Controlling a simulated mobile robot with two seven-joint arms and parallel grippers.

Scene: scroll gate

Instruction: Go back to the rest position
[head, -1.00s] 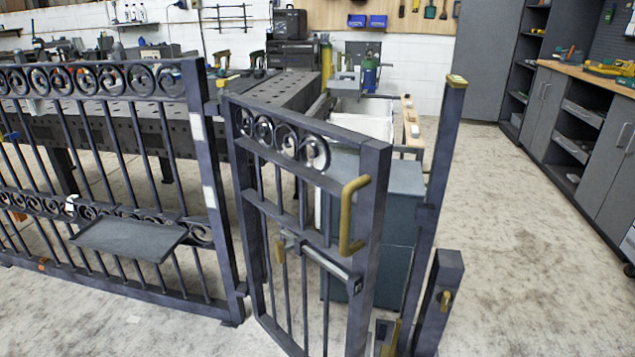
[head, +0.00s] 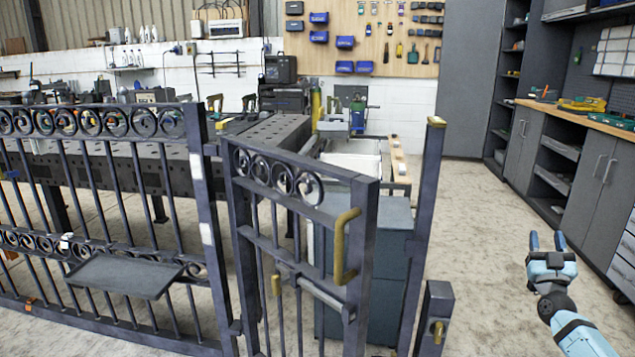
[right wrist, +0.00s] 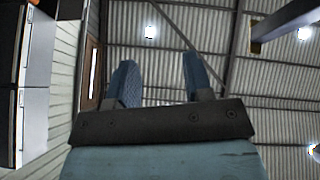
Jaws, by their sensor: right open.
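My right gripper (head: 546,241) is at the lower right of the head view, pointing up, with its two fingers apart and nothing between them. The right wrist view shows the same fingers (right wrist: 158,80) spread, with the ceiling behind them. A dark metal gate leaf (head: 361,240) with scrolls along its top and a brass handle (head: 342,247) stands in the middle of the head view, swung at an angle to the fence. My right gripper is well to the right of the gate and touches nothing. My left gripper is out of view.
A scroll fence panel (head: 198,190) with a small grey shelf (head: 123,276) is at the left. A tall post (head: 428,190) and a short post (head: 434,318) stand right of the gate. Grey cabinets (head: 593,178) line the right wall. The floor (head: 480,230) between is clear.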

